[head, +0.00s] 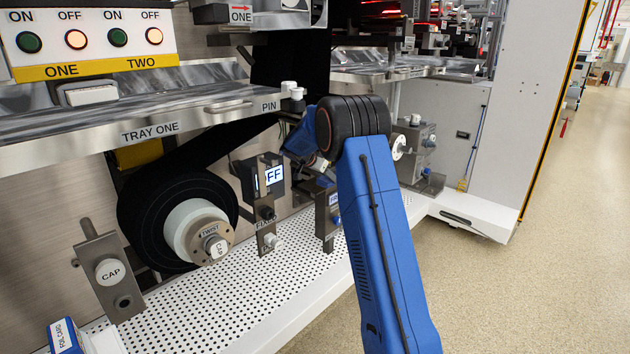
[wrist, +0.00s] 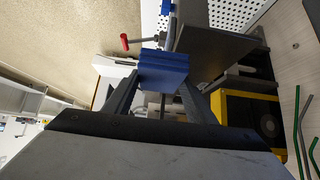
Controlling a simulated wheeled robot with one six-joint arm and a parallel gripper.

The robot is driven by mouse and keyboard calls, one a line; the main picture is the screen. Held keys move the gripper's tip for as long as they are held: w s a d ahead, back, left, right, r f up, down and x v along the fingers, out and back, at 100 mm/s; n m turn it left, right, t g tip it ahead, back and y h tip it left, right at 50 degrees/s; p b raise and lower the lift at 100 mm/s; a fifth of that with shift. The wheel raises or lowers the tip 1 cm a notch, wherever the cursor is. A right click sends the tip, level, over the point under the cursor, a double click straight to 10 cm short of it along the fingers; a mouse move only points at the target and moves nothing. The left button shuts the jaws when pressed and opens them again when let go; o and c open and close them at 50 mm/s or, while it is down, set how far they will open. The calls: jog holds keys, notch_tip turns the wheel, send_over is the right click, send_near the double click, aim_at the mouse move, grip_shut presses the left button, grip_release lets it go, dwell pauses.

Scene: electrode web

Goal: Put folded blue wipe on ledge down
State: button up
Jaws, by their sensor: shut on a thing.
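In the wrist view, my gripper (wrist: 163,88) is shut on the folded blue wipe (wrist: 165,70), a thick blue block between the two dark fingers. The wipe is held beside a dark grey metal plate (wrist: 215,45); I cannot tell whether they touch. A white perforated ledge (wrist: 232,12) shows at the top of that view. In the head view, the perforated ledge (head: 215,305) runs along the foot of the machine. There my blue arm hides the gripper's fingers and the wipe.
In the wrist view, a red-handled part (wrist: 140,40) is close beyond the wipe. Open floor (head: 530,290) lies right.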

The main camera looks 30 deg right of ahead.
send_over(315, 187)
jog(key=shift+w+f, duration=0.1)
jog(key=shift+f, duration=1.65)
jog(key=shift+f, duration=0.1)
jog(key=o, duration=1)
jog(key=v, duration=0.7)
jog(key=shift+a+r, duration=0.25)
jog(key=shift+r, duration=0.05)
